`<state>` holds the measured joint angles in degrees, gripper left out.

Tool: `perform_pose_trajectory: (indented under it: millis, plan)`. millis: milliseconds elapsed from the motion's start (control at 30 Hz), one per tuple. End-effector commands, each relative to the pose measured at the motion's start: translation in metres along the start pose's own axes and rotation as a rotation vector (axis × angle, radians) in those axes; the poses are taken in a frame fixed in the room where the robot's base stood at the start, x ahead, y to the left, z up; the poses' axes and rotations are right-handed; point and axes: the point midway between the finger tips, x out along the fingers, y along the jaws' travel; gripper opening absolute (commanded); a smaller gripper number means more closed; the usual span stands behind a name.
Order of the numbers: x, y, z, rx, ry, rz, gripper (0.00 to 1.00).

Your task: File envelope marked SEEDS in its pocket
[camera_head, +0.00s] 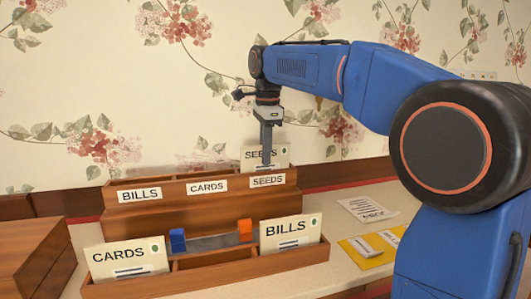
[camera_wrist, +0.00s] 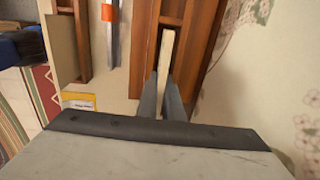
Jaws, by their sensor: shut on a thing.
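The white envelope marked SEEDS (camera_head: 280,157) stands upright at the right end of the wooden organizer (camera_head: 150,218), above the pocket labelled SEEDS (camera_head: 268,180). Its lower part is hidden behind the pocket's front wall. My gripper (camera_head: 267,160) points straight down and is shut on the envelope, one finger in front of its face. In the wrist view the envelope (camera_wrist: 166,50) shows edge-on between my fingertips (camera_wrist: 166,92), inside the slot between wooden walls. How deep it sits I cannot tell.
BILLS (camera_head: 140,195) and CARDS (camera_head: 207,187) pockets lie left of SEEDS. A front tray holds a CARDS envelope (camera_head: 115,257), a BILLS envelope (camera_head: 287,232), a blue block (camera_head: 178,240) and an orange block (camera_head: 245,230). Papers (camera_head: 367,210) lie right; a wooden box (camera_head: 30,262) stands left.

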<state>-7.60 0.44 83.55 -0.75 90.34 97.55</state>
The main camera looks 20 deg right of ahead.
Motion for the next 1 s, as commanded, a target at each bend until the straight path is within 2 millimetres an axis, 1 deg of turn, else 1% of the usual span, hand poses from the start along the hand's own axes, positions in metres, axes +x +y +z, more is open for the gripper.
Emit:
perform_pose_trajectory:
  millis: [133, 200, 233, 533, 667, 767, 1000]
  plan:
    - [0.000, 0.000, 0.000, 0.000, 0.000, 0.000, 0.00]
    - [0.000, 0.000, 0.000, 0.000, 0.000, 0.000, 0.21]
    - [0.000, 0.000, 0.000, 0.000, 0.000, 0.000, 0.28]
    - [-0.001, 0.000, 0.000, 0.000, 0.000, 0.000, 0.28]
    - [-0.008, -0.001, 0.000, 0.000, 0.000, -0.002, 0.28]
    - [-0.021, -0.001, 0.000, 0.000, 0.000, -0.003, 0.28]
    - [-0.067, -0.001, 0.000, 0.000, 0.000, -0.002, 0.28]
